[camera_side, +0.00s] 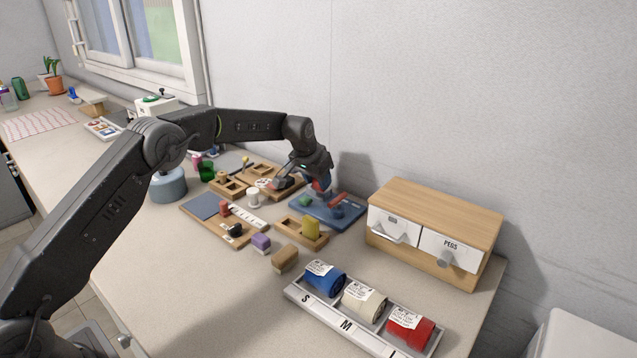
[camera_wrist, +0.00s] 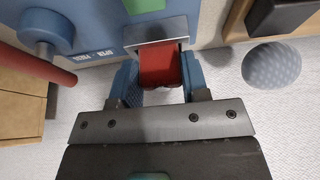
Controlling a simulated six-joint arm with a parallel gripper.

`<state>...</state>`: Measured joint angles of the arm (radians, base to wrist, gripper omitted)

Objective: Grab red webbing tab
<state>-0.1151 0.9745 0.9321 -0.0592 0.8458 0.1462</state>
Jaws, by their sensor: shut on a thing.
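The red webbing tab (camera_wrist: 159,66) hangs from a metal bracket (camera_wrist: 156,31) on the edge of a blue board (camera_wrist: 90,40). My gripper (camera_wrist: 158,82) has one blue fingertip on each side of the tab and is shut on it. In the side view my gripper (camera_side: 319,183) is low over the back part of the blue board (camera_side: 345,221), and the tab is too small there to make out clearly.
A red bar (camera_side: 335,199) and a green block (camera_side: 305,201) are on the blue board. A wooden drawer cabinet (camera_side: 440,205) stands to the right. A tray of rolls (camera_side: 320,309) lies in front. Wooden trays and small objects crowd the left.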

